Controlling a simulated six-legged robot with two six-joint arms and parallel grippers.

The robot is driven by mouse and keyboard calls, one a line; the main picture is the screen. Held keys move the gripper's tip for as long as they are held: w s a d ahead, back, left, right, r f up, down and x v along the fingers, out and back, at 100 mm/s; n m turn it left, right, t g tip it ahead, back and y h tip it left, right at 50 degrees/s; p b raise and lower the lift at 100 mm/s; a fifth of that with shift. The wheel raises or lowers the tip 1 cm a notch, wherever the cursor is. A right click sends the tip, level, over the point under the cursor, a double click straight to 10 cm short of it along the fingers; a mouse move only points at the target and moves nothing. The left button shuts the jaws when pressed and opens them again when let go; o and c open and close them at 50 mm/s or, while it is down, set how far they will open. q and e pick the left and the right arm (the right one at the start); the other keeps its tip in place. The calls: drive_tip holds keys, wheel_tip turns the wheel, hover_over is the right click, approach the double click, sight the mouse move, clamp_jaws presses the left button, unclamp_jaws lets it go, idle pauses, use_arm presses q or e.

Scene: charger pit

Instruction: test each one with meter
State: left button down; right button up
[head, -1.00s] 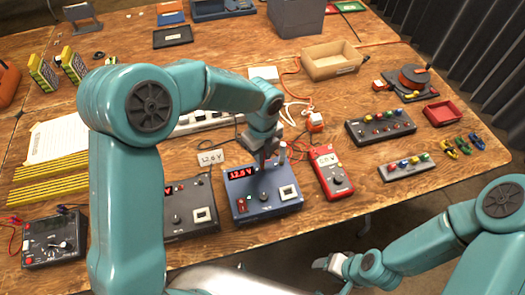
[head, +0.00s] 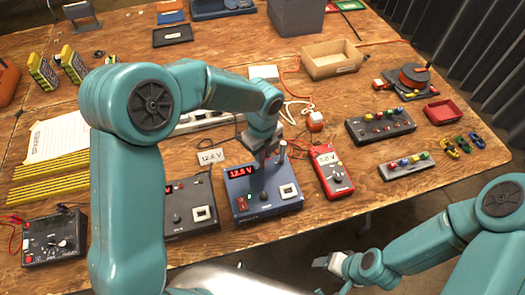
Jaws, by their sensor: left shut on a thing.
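A red meter (head: 337,181) lies on the table right of a blue unit, its pale readout too small to read surely. The blue unit (head: 261,203) has a red-lit display, seemingly 12.6 V, a dark knob and a white square. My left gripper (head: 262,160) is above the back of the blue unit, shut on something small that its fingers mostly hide. A similar dark grey unit (head: 187,220) is partly behind my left arm. My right gripper (head: 330,263) hangs off the front edge; its jaws are unclear.
A white card (head: 211,157) reads about 12.6 V. Another dark meter box (head: 55,240) sits front left. Dark terminal blocks (head: 380,127), a red tray (head: 445,112) and a cardboard tray (head: 332,60) are to the right. Cables run behind the units.

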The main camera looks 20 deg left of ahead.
use_arm(q)
drive_tip(key=shift+f, duration=0.3)
idle(0.4)
drive_tip(key=c, duration=0.7)
unclamp_jaws()
drive_tip(key=shift+r+p, duration=3)
drive_tip(key=shift+r, duration=0.8)
